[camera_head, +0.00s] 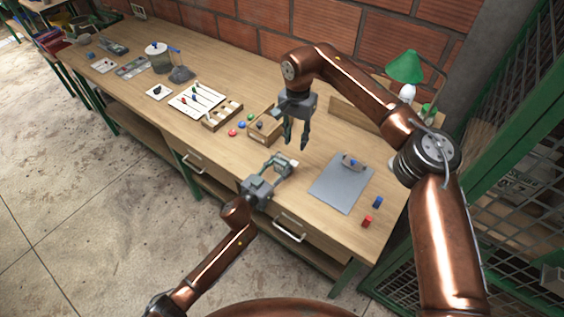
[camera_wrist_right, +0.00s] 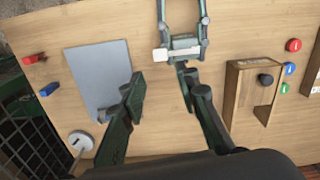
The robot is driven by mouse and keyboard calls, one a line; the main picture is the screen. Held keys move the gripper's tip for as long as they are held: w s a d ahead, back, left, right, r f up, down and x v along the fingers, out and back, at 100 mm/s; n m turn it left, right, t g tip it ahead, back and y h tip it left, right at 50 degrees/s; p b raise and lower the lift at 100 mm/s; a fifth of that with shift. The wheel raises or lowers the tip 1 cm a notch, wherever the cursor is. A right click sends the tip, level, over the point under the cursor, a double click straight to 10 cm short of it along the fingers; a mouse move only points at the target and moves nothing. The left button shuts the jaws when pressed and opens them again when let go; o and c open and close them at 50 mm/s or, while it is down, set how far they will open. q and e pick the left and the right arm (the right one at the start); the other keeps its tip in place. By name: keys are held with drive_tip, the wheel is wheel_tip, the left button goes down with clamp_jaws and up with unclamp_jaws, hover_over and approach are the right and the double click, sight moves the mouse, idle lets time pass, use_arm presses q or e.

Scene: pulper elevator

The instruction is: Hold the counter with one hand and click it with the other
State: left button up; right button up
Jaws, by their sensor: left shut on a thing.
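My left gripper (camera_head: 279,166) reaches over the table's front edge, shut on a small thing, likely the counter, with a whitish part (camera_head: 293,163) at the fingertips. The right wrist view shows my left gripper (camera_wrist_right: 184,42) at the top, with the white part (camera_wrist_right: 160,54) sticking out on its left side. The rest of the held thing is mostly hidden by the fingers. My right gripper (camera_head: 296,146) points down above and just behind my left one, apart from it. Its fingers (camera_wrist_right: 162,82) are open, with nothing seen between them.
A grey clipboard (camera_head: 338,185) lies to the right, with a blue block (camera_head: 377,202) and a red block (camera_head: 366,221) beside it. A green lamp (camera_head: 405,67) stands at the back right.

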clamp_jaws()
idle(1.4)
